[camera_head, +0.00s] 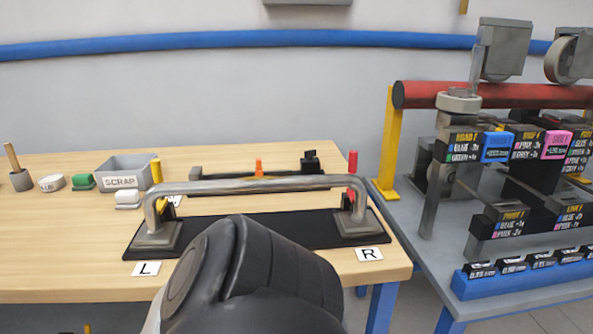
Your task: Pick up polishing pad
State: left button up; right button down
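Several small items stand on the left of the wooden table. A green block (83,182) with a paler top sits beside a round pale tin (51,183) with small lettering. A white block (129,199) lies in front of the grey scrap bin. I cannot tell for certain which of these is the polishing pad; the green and white blocks both look pad-like. A dark link of my own arm rises from the bottom centre, and its gripper does not show. Neither gripper is in view.
A bent metal handle (250,185) spans a black plate (270,231) mid-table, with L (146,269) and R (369,254) cards in front. The scrap bin (124,177) stands behind the white block. A labelled rack (510,190) stands right. The front-left table is clear.

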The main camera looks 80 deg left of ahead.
aim_at(131, 199)
jog(key=k, duration=2.05)
jog(key=u, duration=1.6)
